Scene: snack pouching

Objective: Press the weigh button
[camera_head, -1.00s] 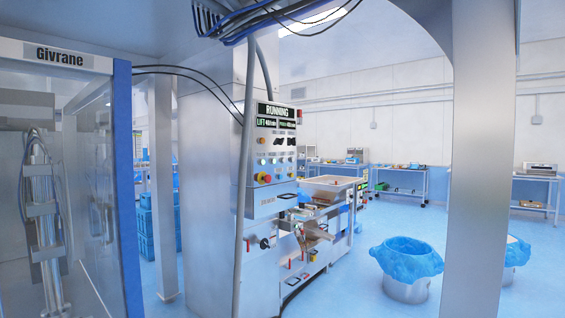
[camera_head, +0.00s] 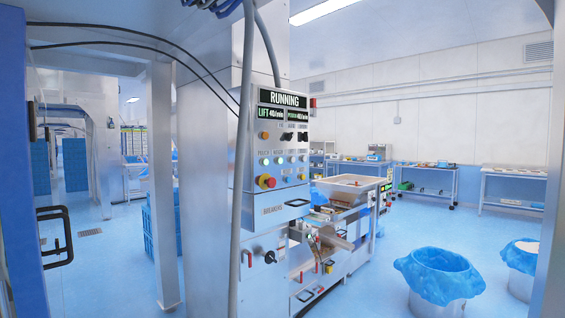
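A steel control panel (camera_head: 283,150) stands on the machine near the middle of the view. Its top display (camera_head: 284,99) reads RUNNING. Below it are two small readouts, several dark switches, rows of small lit buttons, and an orange-red knob (camera_head: 266,181) at the lower left. The button labels are too small to read, so I cannot tell which one is the weigh button. Neither of my grippers is in view.
A hopper unit (camera_head: 347,189) adjoins the panel on its right. Two blue-lined bins (camera_head: 438,272) stand on the floor at right. Side tables (camera_head: 512,187) line the back wall. A steel post (camera_head: 163,190) and a blue-edged door frame (camera_head: 22,230) stand at left. Blue floor between is clear.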

